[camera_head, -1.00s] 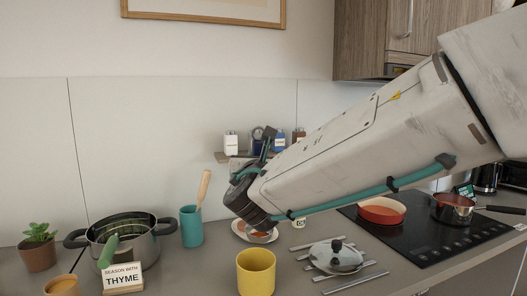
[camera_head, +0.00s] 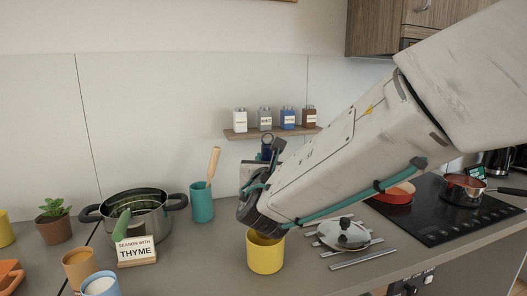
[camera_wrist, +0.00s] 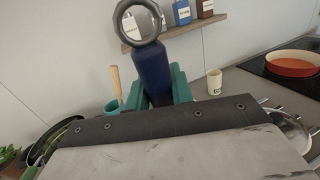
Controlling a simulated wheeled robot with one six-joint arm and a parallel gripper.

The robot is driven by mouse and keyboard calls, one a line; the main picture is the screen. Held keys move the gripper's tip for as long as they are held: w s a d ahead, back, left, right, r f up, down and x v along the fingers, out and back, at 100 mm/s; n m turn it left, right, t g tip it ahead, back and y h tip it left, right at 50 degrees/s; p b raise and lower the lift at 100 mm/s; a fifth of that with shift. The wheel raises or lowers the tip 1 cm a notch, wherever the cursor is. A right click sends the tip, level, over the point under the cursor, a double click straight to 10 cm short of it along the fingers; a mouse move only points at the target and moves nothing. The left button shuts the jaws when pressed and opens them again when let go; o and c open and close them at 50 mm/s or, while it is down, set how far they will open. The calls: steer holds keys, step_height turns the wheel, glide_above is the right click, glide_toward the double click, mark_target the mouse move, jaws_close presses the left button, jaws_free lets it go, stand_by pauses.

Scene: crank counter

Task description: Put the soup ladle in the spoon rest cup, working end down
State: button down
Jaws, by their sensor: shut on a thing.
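My gripper (camera_head: 259,176) is shut on a dark blue handle with a grey ring at its top, which I take as the soup ladle (camera_wrist: 152,72). In the head view the handle (camera_head: 267,150) stands roughly upright, ring up. Its lower end is hidden behind my wrist. A yellow cup (camera_head: 265,256) stands directly below my wrist in the picture, its rim partly covered. A teal cup (camera_head: 201,206) with a wooden-handled utensil in it stands to the left; it also shows in the wrist view (camera_wrist: 111,107). No label shows which one is the spoon rest cup.
A steel pot (camera_head: 138,208) and a THYME sign (camera_head: 136,252) stand left. A lid (camera_head: 343,234) and metal bars lie right of the yellow cup. A shelf with jars (camera_head: 287,118) is on the wall.

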steer(key=shift+f, duration=3.45)
steer(key=c, duration=1.1)
jaws_free()
steer(key=shift+c, duration=0.2)
steer(key=shift+s, duration=0.1)
steer(key=s, duration=0.7)
steer(key=shift+s+a+f, duration=0.2)
steer(key=shift+s+f, duration=0.05)
steer(key=shift+s, duration=0.05)
